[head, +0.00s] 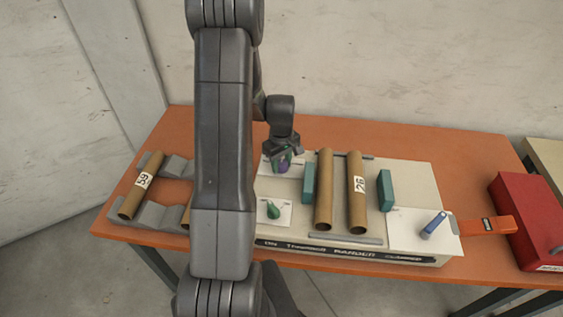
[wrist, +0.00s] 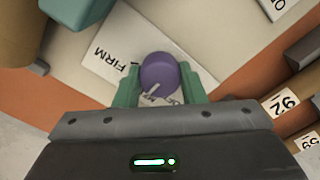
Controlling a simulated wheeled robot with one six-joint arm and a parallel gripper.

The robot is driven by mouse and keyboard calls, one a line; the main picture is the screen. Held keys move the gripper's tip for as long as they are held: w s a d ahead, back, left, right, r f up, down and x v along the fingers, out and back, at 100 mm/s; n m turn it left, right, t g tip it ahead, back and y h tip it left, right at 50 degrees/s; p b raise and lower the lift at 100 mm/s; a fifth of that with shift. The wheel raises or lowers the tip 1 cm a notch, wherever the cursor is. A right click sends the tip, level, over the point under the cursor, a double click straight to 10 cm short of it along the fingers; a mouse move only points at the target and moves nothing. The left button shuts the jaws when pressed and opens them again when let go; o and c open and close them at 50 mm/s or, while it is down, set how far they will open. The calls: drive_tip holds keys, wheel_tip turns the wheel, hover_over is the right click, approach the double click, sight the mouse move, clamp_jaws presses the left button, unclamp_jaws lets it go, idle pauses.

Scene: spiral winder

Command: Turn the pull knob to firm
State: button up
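The pull knob is a round purple knob (wrist: 160,72) on a white card (wrist: 103,62). The card reads "FIRM" to the knob's left in the wrist view; other lettering below the knob is partly covered. In the head view the purple knob (head: 284,166) is at the back left of the beige machine, mostly hidden by my gripper. My gripper (wrist: 160,82) is over the knob, with one green finger on each side. Both fingers look pressed against the knob's sides, with no clear gap.
A green knob (head: 273,211) sits on a card nearer the front. A blue-handled lever (head: 434,225) and a red box (head: 527,222) are farther right.

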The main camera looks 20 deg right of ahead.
drive_tip(key=shift+f+m+b, duration=0.1)
drive_tip(key=shift+m+b, duration=0.2)
drive_tip(key=shift+b, duration=0.1)
drive_tip(key=shift+c, duration=0.3)
drive_tip(key=shift+m+b, duration=0.85)
drive_tip(key=shift+m, duration=0.15)
drive_tip(key=m+b, duration=0.1)
drive_tip(key=m, duration=0.1)
drive_tip(key=shift+m+b, duration=0.3)
drive_tip(key=shift+m, duration=0.1)
drive_tip(key=m+b, duration=0.2)
drive_tip(key=m, duration=0.4)
drive_tip(key=shift+m+b, duration=0.3)
drive_tip(key=o, duration=1)
drive_tip(key=shift+r, duration=0.2)
